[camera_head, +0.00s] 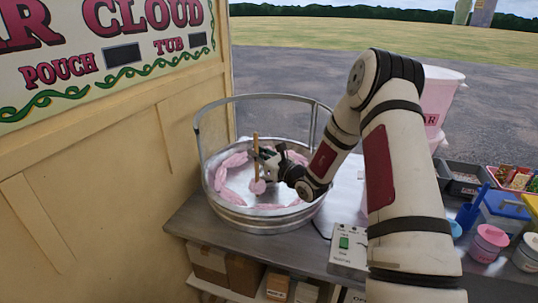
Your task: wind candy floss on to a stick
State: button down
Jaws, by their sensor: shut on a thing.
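My gripper (262,155) is over the metal floss pan (262,222), shut on a wooden stick (255,146). The stick is held nearly upright, its top above the fingers. A small pink clump of candy floss (258,187) is around its lower end, inside the pan. More pink candy floss (220,176) lies in puffs around the inner wall of the pan. My wrist hides the right part of the pan. The spinner head in the middle is not clearly visible.
A metal guard rail (262,97) stands around the back of the pan. A control box (349,246) with a green switch sits on the counter to the right. A cream wall (110,180) is close on the left.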

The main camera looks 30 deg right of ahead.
jog(key=w+a+b, duration=0.2)
jog(key=w+a, duration=0.1)
jog(key=w, duration=0.2)
notch_tip(320, 180, up, 8)
jog(key=p, duration=0.2)
jog(key=shift+s+f+p, duration=0.2)
jog(key=shift+s+p, duration=0.15)
jog(key=shift+p, duration=0.05)
